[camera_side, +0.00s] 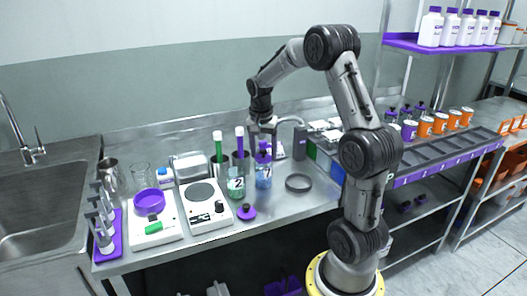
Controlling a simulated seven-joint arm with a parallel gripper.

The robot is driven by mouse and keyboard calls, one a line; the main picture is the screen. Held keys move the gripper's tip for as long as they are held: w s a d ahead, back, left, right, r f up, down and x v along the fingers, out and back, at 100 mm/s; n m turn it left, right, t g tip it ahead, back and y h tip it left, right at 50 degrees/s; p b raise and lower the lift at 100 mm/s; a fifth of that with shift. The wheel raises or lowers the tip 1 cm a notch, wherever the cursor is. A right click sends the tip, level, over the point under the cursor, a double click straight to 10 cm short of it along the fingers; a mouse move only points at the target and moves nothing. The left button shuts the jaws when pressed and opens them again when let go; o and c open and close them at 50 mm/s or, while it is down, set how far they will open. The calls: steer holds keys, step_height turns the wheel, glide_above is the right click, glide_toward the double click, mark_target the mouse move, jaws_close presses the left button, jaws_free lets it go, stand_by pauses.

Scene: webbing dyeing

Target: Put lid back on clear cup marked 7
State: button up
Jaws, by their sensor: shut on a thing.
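A clear cup with blue liquid (264,180) stands on the steel bench, with a dark number on its label that is too small to read surely. My gripper (263,143) points straight down above this cup, shut on a purple lid (263,157). The lid is at the cup's mouth, upright; I cannot tell whether it touches the rim. A second clear cup with green liquid (236,187) stands just left, open, its label seeming to read 2. Another purple lid with a dark knob (246,212) lies on the bench in front of the cups.
A white hotplate (206,218) and a scale with a purple bowl (149,201) stand left. Metal holders with a green tube (217,146) and a purple tube (240,143) stand close behind the cups. A dark ring (298,183) lies right, with bare bench around it.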

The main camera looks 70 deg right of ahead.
steer(key=shift+f, duration=0.15)
stand_by(0.5)
steer(key=o, duration=1.4)
steer(key=shift+c, duration=0.2)
steer(key=shift+r, duration=3.55)
jaws_close()
